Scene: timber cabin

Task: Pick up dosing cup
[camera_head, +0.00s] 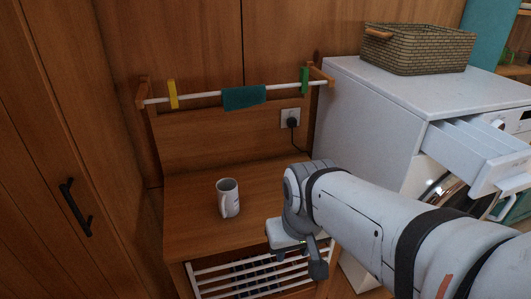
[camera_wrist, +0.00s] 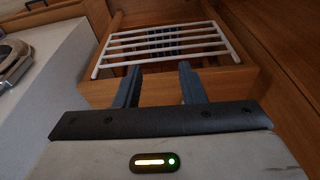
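A grey-white cup (camera_head: 228,199) with a handle and dark marks stands upright on the wooden bench in the head view. I cannot tell for sure whether it is the dosing cup; no other cup shows. My gripper (camera_head: 316,260) is to the right of the cup and nearer the camera, pointing down past the bench's front edge. In the wrist view my gripper (camera_wrist: 158,76) is open, with its two fingers apart and nothing between them. The cup is out of the wrist view.
The wooden bench (camera_head: 185,215) has a white slatted rack (camera_head: 205,283) below; the rack (camera_wrist: 160,42) also shows in the wrist view. A white washing machine (camera_head: 375,115) with an open drawer (camera_head: 478,155) stands right, bearing a wicker basket (camera_head: 420,50). A rail (camera_head: 205,97) crosses behind.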

